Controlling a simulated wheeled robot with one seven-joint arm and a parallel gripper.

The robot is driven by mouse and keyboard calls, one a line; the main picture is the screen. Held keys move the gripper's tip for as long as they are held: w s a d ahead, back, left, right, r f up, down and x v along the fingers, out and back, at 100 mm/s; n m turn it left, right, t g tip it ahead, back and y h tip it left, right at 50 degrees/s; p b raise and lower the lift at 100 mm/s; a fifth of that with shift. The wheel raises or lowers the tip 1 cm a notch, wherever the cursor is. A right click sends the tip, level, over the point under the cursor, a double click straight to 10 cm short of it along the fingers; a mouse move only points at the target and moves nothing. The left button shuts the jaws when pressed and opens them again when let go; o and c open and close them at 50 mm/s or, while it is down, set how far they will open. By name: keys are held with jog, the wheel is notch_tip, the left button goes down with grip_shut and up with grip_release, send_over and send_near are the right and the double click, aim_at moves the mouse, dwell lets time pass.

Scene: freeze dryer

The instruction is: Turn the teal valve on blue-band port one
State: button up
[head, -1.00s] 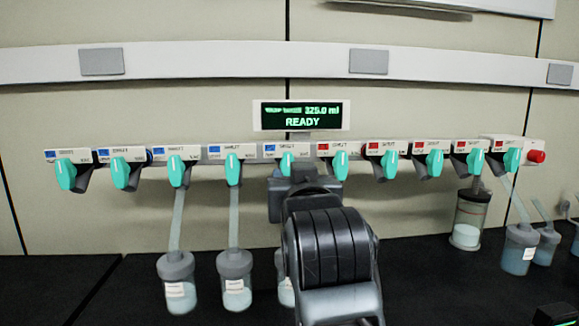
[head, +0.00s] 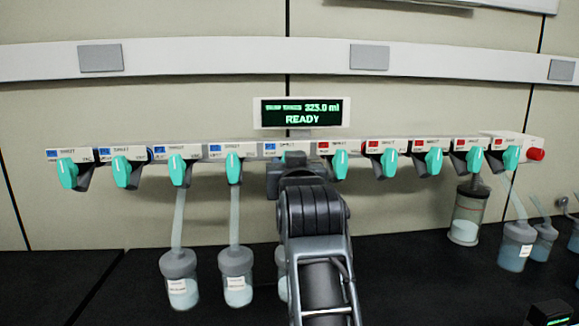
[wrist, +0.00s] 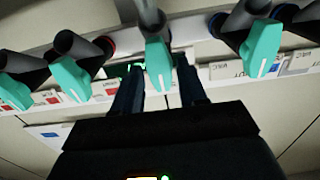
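A row of teal valves sits on the manifold. The ports on the left have blue bands and those on the right have red bands; the port numbers are too small to read. The leftmost blue-band valve (head: 67,173) hangs slightly tilted, well left of my gripper. My gripper (head: 296,165) is in front of the rightmost blue-band port, whose valve is mostly hidden behind it in the head view. In the wrist view my gripper (wrist: 158,88) is open, its two dark fingers apart. A teal valve (wrist: 158,62) shows between them; I cannot tell whether they touch it.
Neighbouring valves (head: 233,168) (head: 340,164) flank my gripper closely. Flasks (head: 179,280) (head: 235,275) hang below the blue ports, one more partly behind my arm. A jar (head: 466,215) and a flask (head: 515,248) stand at the right. A display (head: 301,113) above reads READY.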

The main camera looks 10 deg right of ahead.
grip_shut()
jog(key=shift+m, duration=0.3)
jog(key=shift+f+m+b, duration=0.15)
jog(key=shift+m+b, duration=0.35)
jog(key=shift+b, duration=0.25)
jog(key=m+b, duration=0.3)
jog(key=m, duration=0.1)
jog(key=m+b, duration=0.3)
jog(key=m, duration=0.3)
jog(key=shift+d, duration=0.15)
jog(key=shift+m, duration=0.3)
jog(key=shift+o, duration=0.7)
grip_release()
jog(key=shift+s+b, duration=0.15)
jog(key=shift+b, duration=0.15)
